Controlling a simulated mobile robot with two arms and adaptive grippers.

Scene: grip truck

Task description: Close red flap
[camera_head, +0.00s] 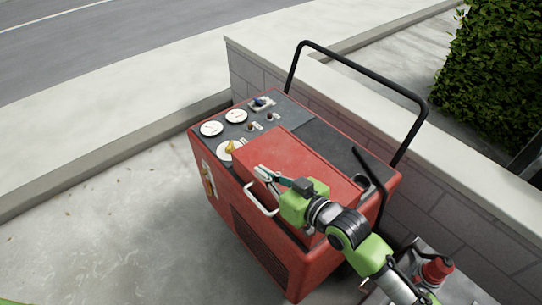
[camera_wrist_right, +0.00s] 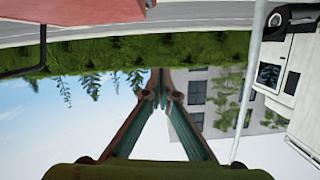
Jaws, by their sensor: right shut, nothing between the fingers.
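The red flap (camera_head: 293,150) is a flat panel on top of a red wheeled-looking cart (camera_head: 268,245), with a pale handle (camera_head: 258,200) at its near left edge. It lies down over the top or nearly so; I cannot tell whether it is fully flush. My right gripper (camera_head: 262,171) is over the flap's near left part, close behind the handle, shut and empty. I cannot tell whether it touches the panel. Its fingers meet at the tips in the right wrist view (camera_wrist_right: 160,76), where a red panel (camera_wrist_right: 70,12) shows at top left. My left gripper is out of view.
Several gauges (camera_head: 212,129) and a yellow knob (camera_head: 230,147) sit on the cart's dark panel. A black push bar (camera_head: 362,68) rises at the back. A low block wall (camera_head: 475,205) runs behind. Open pavement (camera_head: 110,240) lies on the left.

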